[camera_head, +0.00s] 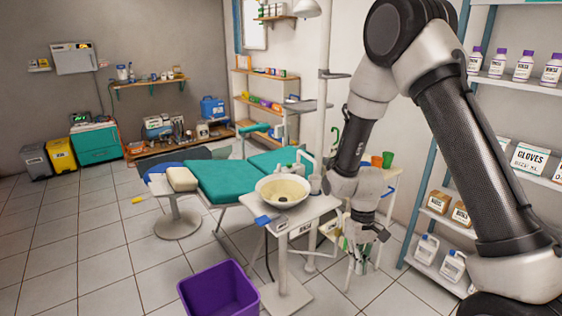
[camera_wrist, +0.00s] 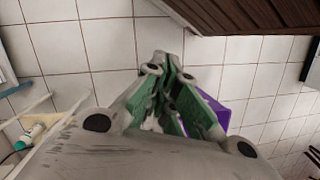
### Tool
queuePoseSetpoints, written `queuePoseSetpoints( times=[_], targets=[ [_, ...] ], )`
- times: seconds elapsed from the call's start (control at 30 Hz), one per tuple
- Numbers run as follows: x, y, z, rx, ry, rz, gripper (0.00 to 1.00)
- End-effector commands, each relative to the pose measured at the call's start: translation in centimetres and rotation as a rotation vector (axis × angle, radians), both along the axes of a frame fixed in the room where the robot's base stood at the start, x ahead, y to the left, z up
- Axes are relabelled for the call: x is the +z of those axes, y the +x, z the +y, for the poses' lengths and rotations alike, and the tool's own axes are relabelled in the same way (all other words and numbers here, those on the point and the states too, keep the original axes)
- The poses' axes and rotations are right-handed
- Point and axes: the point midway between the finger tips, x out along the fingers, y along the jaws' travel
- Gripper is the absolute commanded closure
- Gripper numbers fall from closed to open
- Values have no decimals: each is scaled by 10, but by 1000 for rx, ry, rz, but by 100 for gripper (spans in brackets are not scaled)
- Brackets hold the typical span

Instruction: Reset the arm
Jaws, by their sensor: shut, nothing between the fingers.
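My arm comes in from the right of the head view, bends at the top and hangs down. My gripper (camera_head: 358,262) points down beside the white stand that carries a basin (camera_head: 283,191). In the wrist view my gripper (camera_wrist: 168,62) has its green-padded fingers brought together at the tips. Nothing is held between them. Tiled floor shows beyond the fingertips.
A purple bin (camera_head: 219,290) stands on the floor at front; it also shows behind the fingers in the wrist view (camera_wrist: 238,112). A teal dental chair (camera_head: 217,180) is behind the basin. Shelves with a gloves box (camera_head: 535,160) stand right.

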Motion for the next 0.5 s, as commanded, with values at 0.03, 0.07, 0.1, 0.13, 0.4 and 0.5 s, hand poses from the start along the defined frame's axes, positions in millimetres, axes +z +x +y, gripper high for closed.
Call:
queuePoseSetpoints(
  times=[0.03,0.07,0.1,0.13,0.4,0.5],
  targets=[
    [34,-5,-9,-20,-1,0,100],
    [51,-10,-15,-32,-4,3,100],
    [74,-18,-23,-47,-8,6,100],
    [90,-24,-28,-57,-11,8,100],
    [211,-86,-82,-144,-31,-59,100],
    [243,-109,-99,-169,-29,-126,100]
  ],
)
